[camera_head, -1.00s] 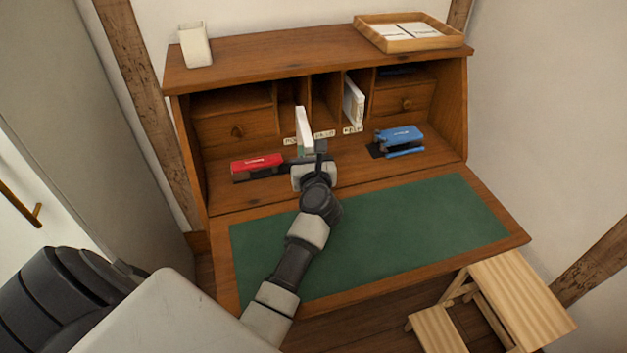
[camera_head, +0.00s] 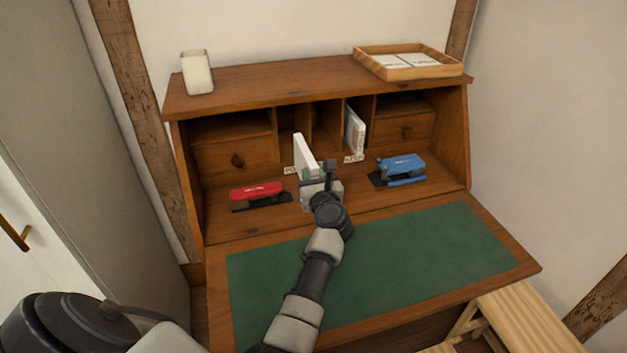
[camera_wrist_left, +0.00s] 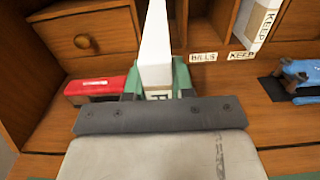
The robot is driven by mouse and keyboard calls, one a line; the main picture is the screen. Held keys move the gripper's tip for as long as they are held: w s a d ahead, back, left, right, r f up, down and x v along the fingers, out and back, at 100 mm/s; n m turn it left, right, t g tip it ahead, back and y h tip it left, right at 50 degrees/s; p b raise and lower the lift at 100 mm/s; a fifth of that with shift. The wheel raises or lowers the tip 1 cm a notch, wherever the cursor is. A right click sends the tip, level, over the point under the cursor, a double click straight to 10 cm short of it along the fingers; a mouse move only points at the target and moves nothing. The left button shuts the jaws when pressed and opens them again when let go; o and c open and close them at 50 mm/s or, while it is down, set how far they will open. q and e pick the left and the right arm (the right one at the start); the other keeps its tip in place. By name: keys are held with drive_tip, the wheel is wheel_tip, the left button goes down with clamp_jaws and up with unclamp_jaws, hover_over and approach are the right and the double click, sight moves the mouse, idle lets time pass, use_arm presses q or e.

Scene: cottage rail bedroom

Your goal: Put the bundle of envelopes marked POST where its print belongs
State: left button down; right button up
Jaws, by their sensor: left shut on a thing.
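My left gripper (camera_head: 322,176) is shut on a white upright bundle of envelopes (camera_head: 304,155). It holds the bundle in front of the open slots of the wooden desk's hutch. In the left wrist view the green-padded fingers (camera_wrist_left: 157,84) flank the bundle (camera_wrist_left: 155,45), whose print is mostly covered by the gripper. A label starting PO (camera_head: 290,170) shows left of the bundle, under the left slot (camera_head: 286,128). In the left wrist view, the BILLS label (camera_wrist_left: 204,57) and KEEP label (camera_wrist_left: 242,55) lie right of the bundle. My right gripper is not seen.
Another white bundle (camera_head: 354,133) stands in the right slot above KEEP. A white cup (camera_head: 197,73) and wooden tray (camera_head: 440,70) stand on top. The green mat (camera_head: 420,245) is clear besides my arm.

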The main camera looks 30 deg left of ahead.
use_arm(q)
drive_tip(key=shift+b+x, duration=1.2)
drive_tip(key=shift+x, duration=1.95)
drive_tip(key=shift+b+x, duration=0.95)
drive_tip(key=shift+x, duration=0.7)
drive_tip(key=shift+b+x, duration=0.95)
drive_tip(key=shift+x, duration=0.4)
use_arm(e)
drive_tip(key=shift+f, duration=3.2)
use_arm(q)
drive_tip(key=shift+w+a+f, duration=0.1)
drive_tip(key=shift+f, duration=0.05)
drive_tip(key=shift+w+a+b, duration=0.45)
drive_tip(key=shift+a+b, duration=0.05)
drive_tip(key=shift+b, duration=0.1)
drive_tip(key=shift+w+a+b, duration=0.35)
drive_tip(key=shift+a+b, duration=0.15)
drive_tip(key=shift+b, duration=0.05)
drive_tip(key=shift+f+b, duration=0.3)
drive_tip(key=shift+b, duration=0.05)
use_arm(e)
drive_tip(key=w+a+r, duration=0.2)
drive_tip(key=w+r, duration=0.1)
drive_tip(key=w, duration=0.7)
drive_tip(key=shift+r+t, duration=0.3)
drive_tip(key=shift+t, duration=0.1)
use_arm(q)
drive_tip(key=c, duration=0.9)
unclamp_jaws()
